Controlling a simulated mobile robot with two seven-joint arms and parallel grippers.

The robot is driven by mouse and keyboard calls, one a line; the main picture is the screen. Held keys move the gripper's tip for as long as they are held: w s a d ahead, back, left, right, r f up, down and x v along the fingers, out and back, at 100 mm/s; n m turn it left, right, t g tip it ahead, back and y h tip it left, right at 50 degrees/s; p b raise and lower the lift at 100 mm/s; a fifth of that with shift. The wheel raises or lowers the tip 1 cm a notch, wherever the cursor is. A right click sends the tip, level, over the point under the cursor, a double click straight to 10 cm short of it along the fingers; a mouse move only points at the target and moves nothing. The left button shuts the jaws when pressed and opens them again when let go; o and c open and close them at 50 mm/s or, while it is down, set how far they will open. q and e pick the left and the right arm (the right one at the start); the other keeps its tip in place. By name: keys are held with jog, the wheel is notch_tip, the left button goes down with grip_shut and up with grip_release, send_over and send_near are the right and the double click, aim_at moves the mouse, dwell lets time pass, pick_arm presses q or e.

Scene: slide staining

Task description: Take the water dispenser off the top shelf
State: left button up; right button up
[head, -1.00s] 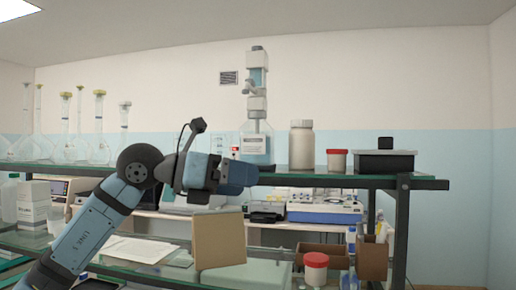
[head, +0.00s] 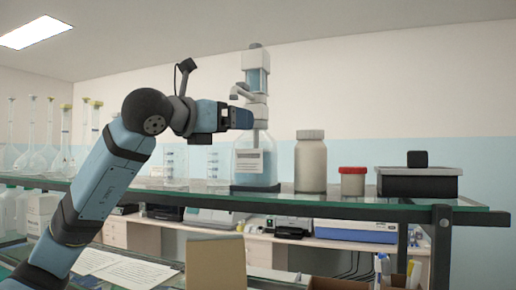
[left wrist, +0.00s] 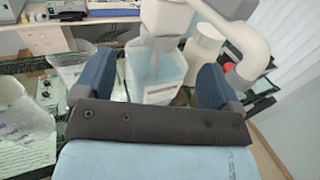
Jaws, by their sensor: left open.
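The water dispenser (head: 256,165) stands upright on the glass top shelf (head: 330,203). It has a clear bottle with bluish liquid, a white label and a tall pump head. My left gripper (head: 252,116) is at the height of the bottle's neck, just left of or at it. In the left wrist view the dispenser (left wrist: 155,75) shows between the two open blue fingers (left wrist: 155,85), beyond the dark palm bar. Whether a finger touches it I cannot tell. My right gripper is not in view.
A white bottle (head: 310,163), a red-capped jar (head: 352,181) and a black box (head: 418,181) stand to the dispenser's right. Beakers (head: 176,166) stand close on its left, with several flasks (head: 60,145) further left.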

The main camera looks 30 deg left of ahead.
aim_at(256, 131)
pick_arm(q)
jog(key=w+p, duration=0.1)
jog(key=w, duration=0.1)
jog(key=w+p, duration=0.1)
jog(key=w, duration=0.1)
jog(key=w+d+p, duration=0.1)
jog(key=w, duration=0.1)
jog(key=shift+w+d+r, duration=0.1)
jog(key=shift+w+r, duration=0.1)
jog(key=shift+r, duration=0.05)
jog(key=shift+w+f, duration=0.1)
jog(key=shift+w, duration=0.05)
jog(key=shift+s, duration=0.2)
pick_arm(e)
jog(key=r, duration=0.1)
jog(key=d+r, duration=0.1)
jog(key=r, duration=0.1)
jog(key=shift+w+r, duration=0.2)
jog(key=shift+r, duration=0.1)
pick_arm(q)
jog(key=c, duration=1)
jog(key=shift+c, duration=0.2)
